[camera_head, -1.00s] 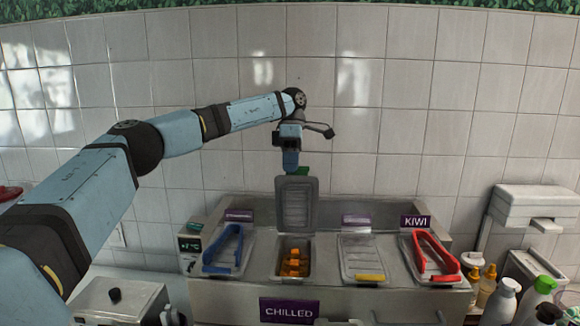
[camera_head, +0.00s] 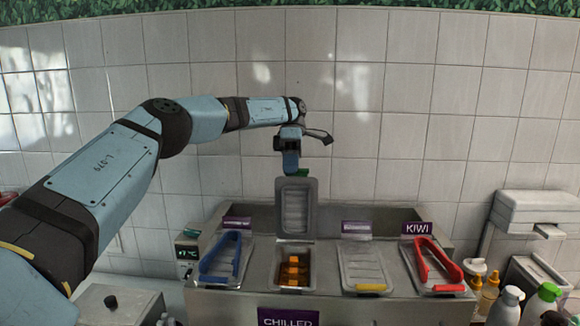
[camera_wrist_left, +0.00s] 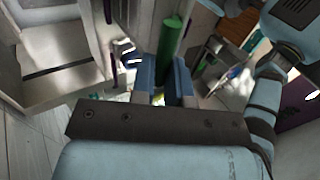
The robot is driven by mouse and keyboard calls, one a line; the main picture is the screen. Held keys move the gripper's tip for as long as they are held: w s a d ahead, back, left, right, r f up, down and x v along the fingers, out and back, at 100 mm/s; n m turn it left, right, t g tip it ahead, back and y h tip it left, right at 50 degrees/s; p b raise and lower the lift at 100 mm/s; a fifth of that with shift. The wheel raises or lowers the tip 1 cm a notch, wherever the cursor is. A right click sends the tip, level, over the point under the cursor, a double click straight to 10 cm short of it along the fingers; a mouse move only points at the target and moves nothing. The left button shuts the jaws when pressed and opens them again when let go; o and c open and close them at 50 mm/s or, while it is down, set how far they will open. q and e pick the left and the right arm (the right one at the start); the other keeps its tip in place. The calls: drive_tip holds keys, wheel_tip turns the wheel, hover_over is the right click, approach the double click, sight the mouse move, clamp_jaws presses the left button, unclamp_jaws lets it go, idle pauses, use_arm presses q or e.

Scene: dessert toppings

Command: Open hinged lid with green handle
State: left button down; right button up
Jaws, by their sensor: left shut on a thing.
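The hinged lid (camera_head: 296,207) with the green handle (camera_head: 301,173) stands upright at the back of its compartment in the head view. Orange pieces (camera_head: 293,270) show in the open compartment below it. My left gripper (camera_head: 291,170) is at the lid's top edge, shut on the green handle. In the left wrist view the green handle (camera_wrist_left: 172,38) runs between the two blue fingers of my left gripper (camera_wrist_left: 165,75). My right gripper is not in view.
The chilled counter (camera_head: 215,305) also has a closed lid with a yellow handle (camera_head: 371,288). Blue tongs (camera_head: 222,258) lie to the left and red tongs (camera_head: 440,265) to the right. Several bottles, one with a green cap (camera_head: 549,291), stand at the far right.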

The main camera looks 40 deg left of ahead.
use_arm(q)
drive_tip(key=shift+f, duration=0.65)
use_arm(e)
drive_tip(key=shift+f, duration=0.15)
use_arm(q)
drive_tip(key=c, duration=1.1)
unclamp_jaws()
drive_tip(key=shift+w, duration=0.1)
drive_tip(key=shift+o, duration=0.4)
drive_tip(key=shift+w+a+f, duration=0.2)
drive_tip(key=shift+w, duration=0.05)
drive_tip(key=shift+r, duration=0.1)
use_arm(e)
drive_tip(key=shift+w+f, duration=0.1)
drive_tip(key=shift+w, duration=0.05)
use_arm(q)
drive_tip(key=shift+s+d+r, duration=0.1)
